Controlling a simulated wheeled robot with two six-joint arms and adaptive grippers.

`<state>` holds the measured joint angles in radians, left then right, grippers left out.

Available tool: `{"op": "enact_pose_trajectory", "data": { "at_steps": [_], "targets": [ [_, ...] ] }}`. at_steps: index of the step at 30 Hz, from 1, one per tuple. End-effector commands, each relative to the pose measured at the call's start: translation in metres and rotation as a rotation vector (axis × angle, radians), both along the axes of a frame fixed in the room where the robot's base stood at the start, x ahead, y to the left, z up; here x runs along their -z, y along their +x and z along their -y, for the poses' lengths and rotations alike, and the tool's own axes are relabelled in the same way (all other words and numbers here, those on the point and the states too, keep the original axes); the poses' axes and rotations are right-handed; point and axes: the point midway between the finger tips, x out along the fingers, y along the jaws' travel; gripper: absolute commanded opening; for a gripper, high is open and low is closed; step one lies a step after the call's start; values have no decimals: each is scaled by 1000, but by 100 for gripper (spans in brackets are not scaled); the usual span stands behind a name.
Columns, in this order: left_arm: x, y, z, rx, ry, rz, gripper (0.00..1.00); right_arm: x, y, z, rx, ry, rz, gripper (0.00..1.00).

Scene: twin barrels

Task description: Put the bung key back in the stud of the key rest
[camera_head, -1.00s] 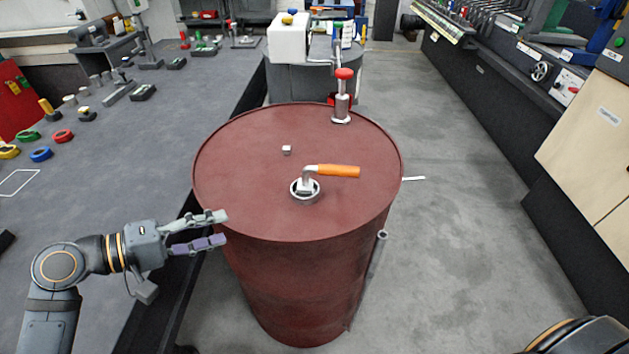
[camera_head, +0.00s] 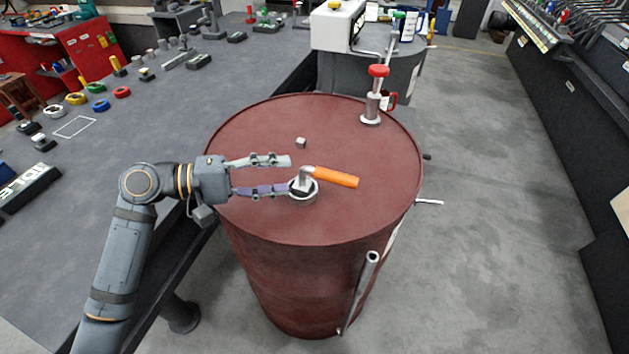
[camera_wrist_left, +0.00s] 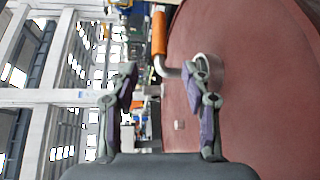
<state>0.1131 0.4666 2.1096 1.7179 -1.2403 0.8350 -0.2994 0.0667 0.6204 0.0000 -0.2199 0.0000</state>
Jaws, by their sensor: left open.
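The bung key has an orange handle (camera_head: 336,177) and a bent metal shank. It stands in the round metal bung fitting (camera_head: 303,197) on the red barrel lid (camera_head: 260,215), its handle pointing right. In the left wrist view the orange handle (camera_wrist_left: 159,33) lies just beyond the fingertips, with the shank close to the right finger. My left gripper (camera_head: 288,174) is open and empty over the lid, its fingertips beside the key's upright part. I cannot tell whether they touch it. I cannot surely pick out the key rest. My right gripper is out of view.
A small pale cube (camera_head: 300,142) sits on the lid behind the key. A red-topped metal fitting (camera_head: 373,95) rises at the lid's back right. A grey tube (camera_head: 361,290) leans at the barrel's front right. A grey workbench (camera_head: 120,140) lies left.

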Motion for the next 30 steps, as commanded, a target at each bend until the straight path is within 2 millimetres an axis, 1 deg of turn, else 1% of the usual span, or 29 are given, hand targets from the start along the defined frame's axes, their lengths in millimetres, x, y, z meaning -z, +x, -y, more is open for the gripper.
{"op": "enact_pose_trajectory", "data": {
  "at_steps": [1,6,10,14,16,24,27,30],
  "targets": [
    [-2,1,8,1,-9,1,49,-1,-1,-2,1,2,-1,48],
    [1,6,26,0,-6,1,49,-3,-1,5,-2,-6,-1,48],
    [3,7,33,-1,-2,-1,49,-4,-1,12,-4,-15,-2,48],
    [4,8,34,-1,0,-1,49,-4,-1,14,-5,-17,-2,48],
    [4,9,37,0,-2,0,49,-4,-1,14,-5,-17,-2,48],
    [8,17,72,0,-6,-1,49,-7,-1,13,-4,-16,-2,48],
    [10,19,81,-1,-4,-1,49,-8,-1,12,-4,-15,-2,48],
    [11,19,84,0,0,-1,49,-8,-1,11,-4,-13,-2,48]
  ]
}}
